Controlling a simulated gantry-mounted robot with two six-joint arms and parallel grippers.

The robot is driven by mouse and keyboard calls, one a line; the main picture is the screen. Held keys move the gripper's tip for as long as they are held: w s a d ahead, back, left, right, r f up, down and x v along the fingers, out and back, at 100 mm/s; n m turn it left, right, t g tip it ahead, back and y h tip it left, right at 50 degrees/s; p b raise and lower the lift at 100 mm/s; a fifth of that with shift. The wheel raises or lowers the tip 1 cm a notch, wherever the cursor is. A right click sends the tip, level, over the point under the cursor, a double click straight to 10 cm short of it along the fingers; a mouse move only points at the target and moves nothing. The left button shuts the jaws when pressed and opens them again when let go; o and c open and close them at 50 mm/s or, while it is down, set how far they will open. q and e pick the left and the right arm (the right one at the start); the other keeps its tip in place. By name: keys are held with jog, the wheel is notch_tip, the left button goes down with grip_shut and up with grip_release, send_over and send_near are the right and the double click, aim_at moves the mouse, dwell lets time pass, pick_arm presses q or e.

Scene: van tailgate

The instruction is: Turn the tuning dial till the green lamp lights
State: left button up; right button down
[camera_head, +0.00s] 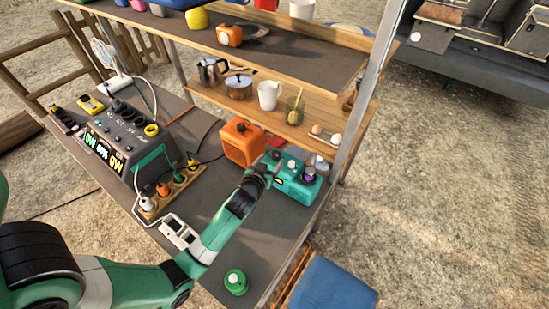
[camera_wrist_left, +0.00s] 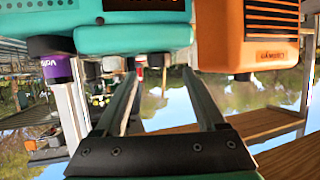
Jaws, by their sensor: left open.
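A teal radio-like box (camera_head: 296,187) stands near the right end of the bench in the head view. A pale knob (camera_head: 292,164) and a purple-ringed knob (camera_head: 308,175) show on it. My left gripper (camera_head: 270,166) is at the box's left side, open. In the left wrist view, which looks upside down, the teal box (camera_wrist_left: 135,38) fills the top. The purple-ringed knob (camera_wrist_left: 58,69) hangs at left, with lettering on it. The open fingers (camera_wrist_left: 163,76) point toward the box's underside in the picture; a dark part shows between their tips. I cannot make out a lit green lamp.
An orange box (camera_head: 242,143) stands just left of the teal box; it is close to the fingers in the wrist view (camera_wrist_left: 247,36). A socket strip (camera_head: 172,192) with plugs, a grey console (camera_head: 125,140) and a green-capped item (camera_head: 236,282) are on the bench. A shelf post stands at right.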

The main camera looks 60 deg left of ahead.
aim_at(273, 156)
pick_arm(q)
jog(key=b+x, duration=0.1)
jog(key=x, duration=0.3)
jog(key=shift+w, duration=0.1)
grip_shut()
jog(key=m+t+h+p, duration=0.1)
jog(key=p, duration=0.2)
jog(key=shift+a+r, duration=0.15)
jog(key=shift+r, duration=0.1)
jog(key=shift+f+m+t+h+p, duration=0.2)
jog(key=shift+m+t+h+p, duration=0.3)
jog(key=shift+p, duration=0.3)
jog(key=shift+a+f+m, duration=0.15)
jog(key=shift+m, duration=0.15)
jog(key=shift+f+m+t+h+b, duration=0.3)
jog(key=shift+m+h+b, duration=0.2)
jog(key=shift+h+b, duration=0.35)
jog(key=shift+r, duration=0.25)
